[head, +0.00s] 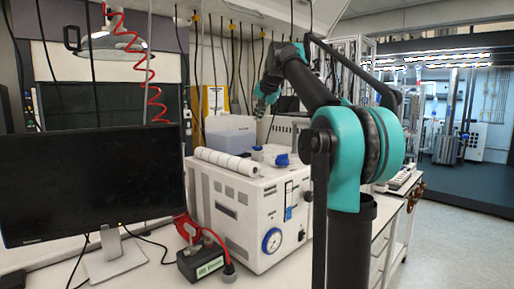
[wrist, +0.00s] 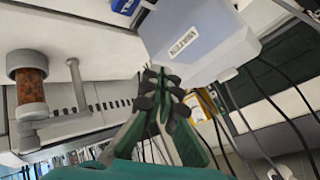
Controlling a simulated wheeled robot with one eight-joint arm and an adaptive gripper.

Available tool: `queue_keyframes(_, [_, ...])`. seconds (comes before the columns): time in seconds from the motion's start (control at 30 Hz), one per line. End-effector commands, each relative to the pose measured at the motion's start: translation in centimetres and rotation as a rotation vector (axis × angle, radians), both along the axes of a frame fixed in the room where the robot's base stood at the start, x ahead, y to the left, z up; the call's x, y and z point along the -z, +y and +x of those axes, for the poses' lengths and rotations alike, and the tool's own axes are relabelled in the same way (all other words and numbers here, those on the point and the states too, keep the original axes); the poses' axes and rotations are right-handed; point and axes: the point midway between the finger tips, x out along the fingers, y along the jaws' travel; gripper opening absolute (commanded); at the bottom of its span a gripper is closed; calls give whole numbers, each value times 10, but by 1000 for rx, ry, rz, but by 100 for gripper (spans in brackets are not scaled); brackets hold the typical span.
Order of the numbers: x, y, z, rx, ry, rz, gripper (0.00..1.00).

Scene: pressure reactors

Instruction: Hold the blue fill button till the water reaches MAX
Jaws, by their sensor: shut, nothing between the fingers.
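A white machine (head: 228,215) with a round blue-rimmed pressure gauge (head: 272,240) stands on the bench. Its front panel has a narrow vertical strip (head: 288,193) with blue on it, perhaps the water level gauge; MAX cannot be read. Blue knobs (head: 282,160) sit on top. I cannot make out for certain which blue part is the fill button. My gripper (head: 264,96) is above and behind the machine, near a translucent tank (head: 230,132). In the wrist view my gripper (wrist: 162,78) is shut and empty, its fingertips in front of the labelled tank (wrist: 198,38).
A black monitor (head: 92,180) stands at the left. A black box (head: 202,262) with a red plug lies before the machine. A white roll (head: 227,162) lies on the machine's top edge. Black cables (head: 232,70) hang behind. Open floor (head: 450,240) is at the right.

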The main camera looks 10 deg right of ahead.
Motion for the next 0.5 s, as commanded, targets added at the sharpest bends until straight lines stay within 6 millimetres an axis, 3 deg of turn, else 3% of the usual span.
queue_keyframes(0.27, [15, 0, 0, 0, 0, 0, 0])
queue_keyframes(0.5, [47, 0, 0, -1, 0, -1, 0])
